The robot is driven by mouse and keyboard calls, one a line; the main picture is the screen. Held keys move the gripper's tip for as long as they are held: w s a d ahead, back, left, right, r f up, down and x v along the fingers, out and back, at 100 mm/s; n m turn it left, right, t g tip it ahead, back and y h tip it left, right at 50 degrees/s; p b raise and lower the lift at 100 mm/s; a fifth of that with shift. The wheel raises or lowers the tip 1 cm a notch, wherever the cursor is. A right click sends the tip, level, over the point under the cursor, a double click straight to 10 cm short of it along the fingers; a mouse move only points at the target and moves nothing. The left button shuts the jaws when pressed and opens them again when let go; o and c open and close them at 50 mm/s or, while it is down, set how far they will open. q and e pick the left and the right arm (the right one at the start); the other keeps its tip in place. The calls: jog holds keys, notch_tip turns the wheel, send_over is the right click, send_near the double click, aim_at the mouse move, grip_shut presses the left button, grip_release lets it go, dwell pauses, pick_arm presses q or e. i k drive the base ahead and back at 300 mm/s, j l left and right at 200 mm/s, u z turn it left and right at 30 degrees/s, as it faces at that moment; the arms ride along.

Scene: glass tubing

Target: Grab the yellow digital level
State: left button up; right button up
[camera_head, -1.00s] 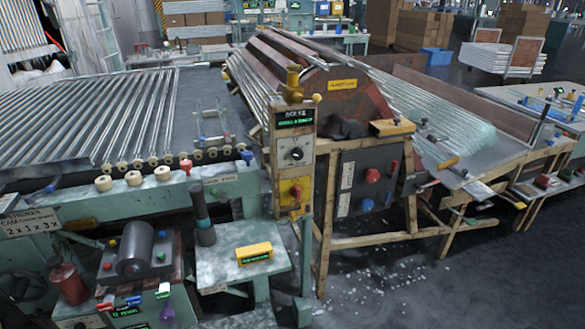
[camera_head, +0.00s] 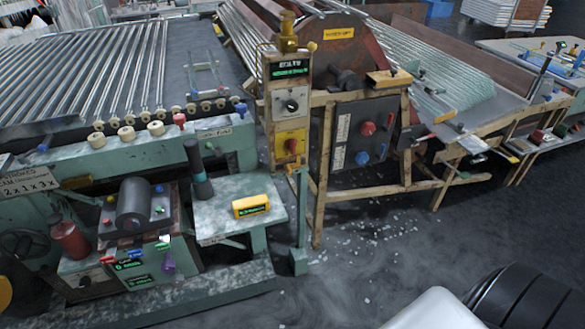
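The yellow digital level (camera_head: 251,206) is a small yellow block with a dark green-lit display on its front. It rests on the small pale green side table (camera_head: 220,222), toward its right part. A dark upright cylinder (camera_head: 198,168) stands at the table's back left, apart from the level. Neither gripper shows in the view. A white and black part of my own body, probably my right arm, shows at the bottom right, well away from the level.
A control post (camera_head: 290,105) rises behind and right of the side table. A machine with a dark roller (camera_head: 133,203) and a red canister (camera_head: 68,238) stand to the left. Glass tubes lie on the conveyor behind. White bits litter the open floor (camera_head: 370,245) at right.

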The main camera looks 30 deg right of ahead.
aim_at(250, 206)
jog(key=i+j+z, duration=0.1)
jog(key=z, duration=0.8)
